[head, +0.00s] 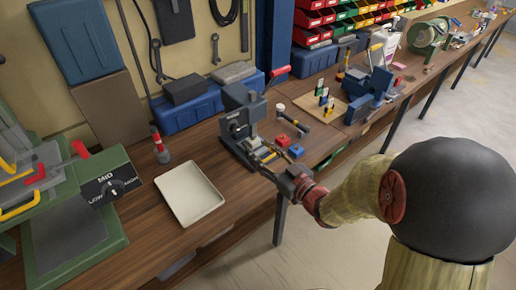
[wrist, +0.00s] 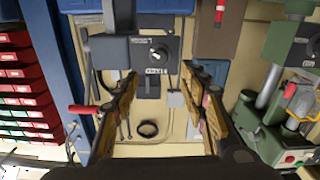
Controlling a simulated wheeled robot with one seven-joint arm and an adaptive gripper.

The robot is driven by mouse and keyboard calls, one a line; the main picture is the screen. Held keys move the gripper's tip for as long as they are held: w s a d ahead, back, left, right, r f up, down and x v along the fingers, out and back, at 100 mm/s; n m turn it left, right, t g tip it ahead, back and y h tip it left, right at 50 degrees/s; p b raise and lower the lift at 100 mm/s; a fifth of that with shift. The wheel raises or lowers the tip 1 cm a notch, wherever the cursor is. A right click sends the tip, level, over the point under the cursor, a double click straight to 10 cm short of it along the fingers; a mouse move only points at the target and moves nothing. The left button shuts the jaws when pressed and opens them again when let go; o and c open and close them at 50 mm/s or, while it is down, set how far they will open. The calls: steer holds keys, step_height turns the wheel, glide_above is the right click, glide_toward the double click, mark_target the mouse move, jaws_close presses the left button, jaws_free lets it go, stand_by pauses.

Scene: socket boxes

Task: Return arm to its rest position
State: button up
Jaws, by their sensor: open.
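My gripper (head: 263,158) is at the front edge of the workbench, in front of a small grey press (head: 243,122). In the wrist view, my gripper (wrist: 160,85) has its two fingers spread wide apart with nothing between them. A red block (head: 283,140) and a blue block (head: 296,151) lie on the bench just beyond and right of the gripper. My arm reaches in from the right of the head view and is bent.
A pale empty tray (head: 190,194) lies left of the press. A green machine (head: 84,200) stands at far left. A blue vise (head: 371,94) and a wooden board with small upright pieces (head: 322,103) are to the right. Open floor lies in front of the bench.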

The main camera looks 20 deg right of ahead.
steer(key=shift+f, duration=0.1)
stand_by(0.3)
steer(key=s+d+f+m+g+h, duration=0.15)
steer(key=d+f+g+h, duration=0.35)
steer(key=f, duration=0.6)
steer(key=s+d+f+m+g+h, duration=0.2)
steer(key=s+d+m+g+h, duration=0.15)
steer(key=s+d, duration=0.4)
steer(key=s+a+r+m+g+y, duration=0.1)
steer(key=s+a+r+g, duration=0.2)
steer(key=s+a+r, duration=0.3)
steer(key=s+a+r+g+y, duration=0.1)
steer(key=s+a+r+g, duration=0.15)
steer(key=s+r, duration=0.5)
steer(key=s+a+r+n+t, duration=0.1)
steer(key=a+r+t, duration=0.1)
steer(key=a+r, duration=0.3)
steer(key=shift+s+a+r+t, duration=0.25)
steer(key=shift+r+t, duration=0.05)
steer(key=shift+r, duration=0.05)
